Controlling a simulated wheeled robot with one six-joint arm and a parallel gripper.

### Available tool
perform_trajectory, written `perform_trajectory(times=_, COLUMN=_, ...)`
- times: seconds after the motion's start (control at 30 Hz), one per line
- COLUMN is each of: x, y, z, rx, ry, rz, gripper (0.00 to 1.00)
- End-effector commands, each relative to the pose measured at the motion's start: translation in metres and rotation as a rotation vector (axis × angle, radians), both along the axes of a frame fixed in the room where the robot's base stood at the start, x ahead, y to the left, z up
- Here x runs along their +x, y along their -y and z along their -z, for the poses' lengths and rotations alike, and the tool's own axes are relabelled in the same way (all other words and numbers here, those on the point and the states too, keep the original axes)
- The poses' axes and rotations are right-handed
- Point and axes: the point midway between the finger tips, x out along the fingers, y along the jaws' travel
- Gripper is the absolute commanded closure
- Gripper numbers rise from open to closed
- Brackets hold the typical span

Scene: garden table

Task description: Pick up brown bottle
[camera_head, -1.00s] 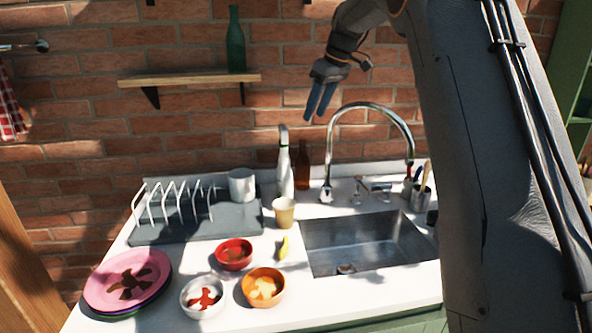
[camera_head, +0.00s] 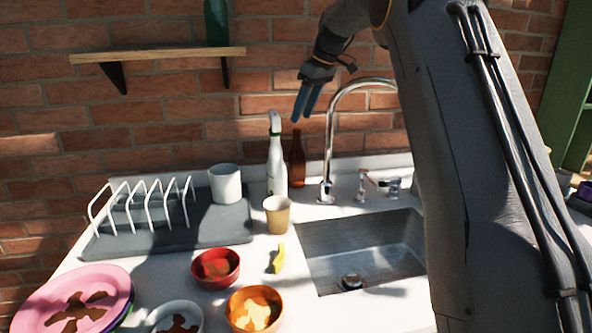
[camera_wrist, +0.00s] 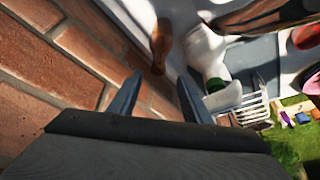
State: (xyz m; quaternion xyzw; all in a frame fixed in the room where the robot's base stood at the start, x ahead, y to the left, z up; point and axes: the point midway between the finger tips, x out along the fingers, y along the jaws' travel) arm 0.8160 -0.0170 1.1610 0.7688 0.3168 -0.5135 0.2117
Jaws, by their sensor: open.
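The brown bottle (camera_head: 297,160) stands upright at the back of the counter against the brick wall, between a white spray bottle and the faucet. It also shows in the wrist view (camera_wrist: 160,46), beyond and between my fingers. My gripper (camera_head: 305,104) hangs above the brown bottle with its blue fingers pointing down. In the wrist view my gripper (camera_wrist: 160,98) is open with nothing between the fingers.
The white spray bottle (camera_head: 277,165) with a green collar stands close left of the bottle. The faucet (camera_head: 329,150) rises close on its right, beside the sink (camera_head: 365,250). A beige cup (camera_head: 277,215) stands in front. A wooden shelf (camera_head: 160,54) is at upper left.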

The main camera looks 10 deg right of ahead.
Motion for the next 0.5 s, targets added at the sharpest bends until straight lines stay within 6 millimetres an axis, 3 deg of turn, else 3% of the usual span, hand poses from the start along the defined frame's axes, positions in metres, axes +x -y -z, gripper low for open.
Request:
perform_trajectory(times=0.2, x=0.005, y=-0.012, z=0.020, rx=0.001, ry=-0.003, rz=-0.009, gripper=0.56)
perform_trajectory(times=0.5, x=0.017, y=-0.013, z=0.057, rx=0.001, ry=-0.004, rz=-0.007, gripper=0.56)
